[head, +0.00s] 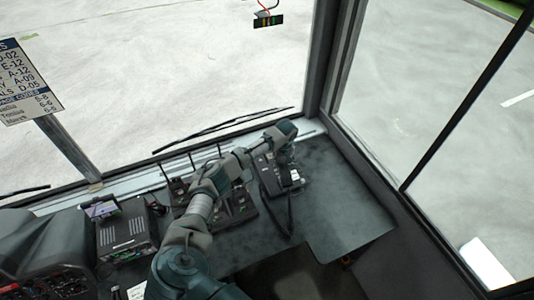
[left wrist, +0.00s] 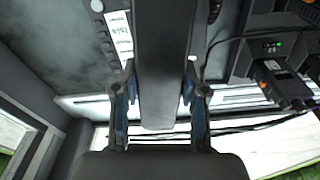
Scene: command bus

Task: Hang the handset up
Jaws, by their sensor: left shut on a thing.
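The handset (left wrist: 165,60) is a long dark bar that fills the middle of the left wrist view. My left gripper (left wrist: 160,98) has one finger on each side of it and is shut on it. In the head view my left gripper (head: 284,134) is at the far end of the desk phone's base (head: 268,178), and the handset there is mostly hidden by the gripper. A dark cord (head: 290,215) hangs toward the desk's front edge. A pale label strip on the base shows beside the handset in the wrist view. Whether the handset touches the base I cannot tell.
Handheld radios in a charger (head: 236,208) stand left of the phone, under my forearm; one radio (left wrist: 275,75) shows in the wrist view. A radio unit (head: 126,232) is farther left. Windows rise close behind. The desk right of the phone (head: 345,200) is clear.

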